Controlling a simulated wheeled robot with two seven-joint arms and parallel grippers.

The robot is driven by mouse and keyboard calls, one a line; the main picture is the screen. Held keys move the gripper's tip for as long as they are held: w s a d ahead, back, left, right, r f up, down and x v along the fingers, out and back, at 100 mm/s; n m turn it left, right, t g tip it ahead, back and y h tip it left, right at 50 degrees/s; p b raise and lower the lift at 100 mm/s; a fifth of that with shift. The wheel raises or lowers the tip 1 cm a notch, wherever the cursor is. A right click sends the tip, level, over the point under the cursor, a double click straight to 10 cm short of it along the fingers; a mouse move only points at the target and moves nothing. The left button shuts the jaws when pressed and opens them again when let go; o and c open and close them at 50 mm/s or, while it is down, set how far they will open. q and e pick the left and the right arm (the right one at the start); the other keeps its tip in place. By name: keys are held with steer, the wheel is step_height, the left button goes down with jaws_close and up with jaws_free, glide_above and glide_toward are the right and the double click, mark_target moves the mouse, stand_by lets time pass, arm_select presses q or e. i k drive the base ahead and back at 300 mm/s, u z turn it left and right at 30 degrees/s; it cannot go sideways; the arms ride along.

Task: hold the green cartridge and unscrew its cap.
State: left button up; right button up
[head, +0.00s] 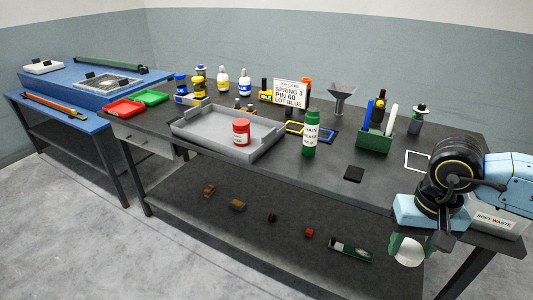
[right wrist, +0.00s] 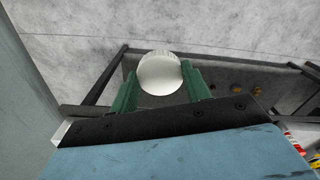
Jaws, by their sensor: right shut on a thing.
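A green cylinder (head: 310,135) with a white-lettered label, which looks like the green cartridge, stands upright on the dark bench. Its top looks green; I cannot make out a separate cap. No gripper touches it. My right gripper (right wrist: 160,88) is low past the bench's front right edge, well away from the cylinder. Its green fingers are shut on a white round piece (right wrist: 160,70), which also shows in the head view (head: 408,252). I cannot tell whether this piece is a cap. My left gripper is not in view.
The bench carries a grey tray (head: 190,127) with a red jar (head: 241,132), a sign (head: 289,93), a funnel (head: 341,95), a green caddy (head: 374,142) and a black square (head: 354,173). A soft waste box (head: 492,221) is at right. Several small things lie on the lower shelf.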

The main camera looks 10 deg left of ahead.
mark_target(311, 128)
steer(key=u, duration=0.6)
steer(key=i, duration=0.45)
steer(key=u, duration=0.65)
steer(key=i, duration=0.7)
steer(key=z, duration=0.15)
